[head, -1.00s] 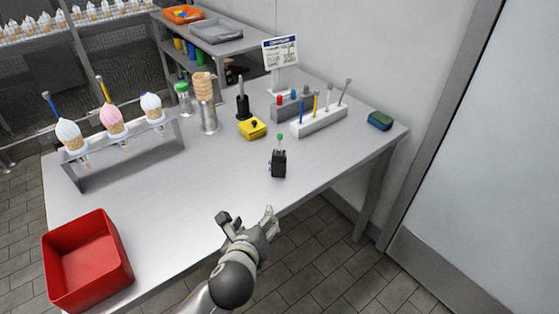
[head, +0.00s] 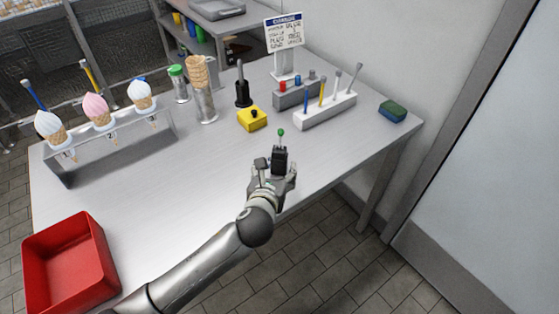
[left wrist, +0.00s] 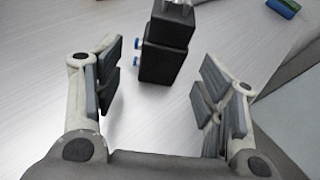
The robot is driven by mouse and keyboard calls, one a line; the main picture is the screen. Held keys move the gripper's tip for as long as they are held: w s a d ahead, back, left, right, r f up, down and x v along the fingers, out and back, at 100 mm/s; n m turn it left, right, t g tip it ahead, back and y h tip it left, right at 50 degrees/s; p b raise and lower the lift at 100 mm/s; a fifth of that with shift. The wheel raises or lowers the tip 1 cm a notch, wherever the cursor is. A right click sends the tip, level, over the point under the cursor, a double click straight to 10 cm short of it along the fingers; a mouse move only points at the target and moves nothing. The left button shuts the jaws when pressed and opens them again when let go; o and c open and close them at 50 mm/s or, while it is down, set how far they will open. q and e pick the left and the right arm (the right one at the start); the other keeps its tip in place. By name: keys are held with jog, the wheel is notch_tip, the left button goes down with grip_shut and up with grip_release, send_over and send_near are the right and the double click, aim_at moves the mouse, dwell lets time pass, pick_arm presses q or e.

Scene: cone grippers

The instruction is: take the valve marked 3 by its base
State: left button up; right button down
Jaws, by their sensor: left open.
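A small black upright block with a thin lever and green knob (head: 280,157) stands near the table's front edge; no number is legible on it, so I cannot confirm it is the valve marked 3. In the left wrist view the block (left wrist: 162,58) lies ahead between the fingers, with small blue parts on its left side. My left gripper (head: 276,172) is open, at the near side of the block, which partly hides behind it. In the left wrist view the fingers (left wrist: 158,88) are spread wide, with gaps on both sides of the block. My right gripper is not in view.
Behind the block are a yellow box with a black button (head: 252,119), a white block with several levers (head: 325,112) and a sign (head: 285,36). A cone rack (head: 110,150) and red bin (head: 68,262) stand left. A green-blue sponge (head: 393,111) lies right.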

aim_at(278, 164)
pick_arm(q)
jog(key=shift+w+f, duration=0.15)
jog(key=shift+w, duration=0.2)
jog(key=x, duration=0.4)
jog(key=shift+w+d, duration=0.2)
jog(key=shift+w, duration=0.35)
jog(key=shift+c, duration=1)
jog(key=c, duration=1)
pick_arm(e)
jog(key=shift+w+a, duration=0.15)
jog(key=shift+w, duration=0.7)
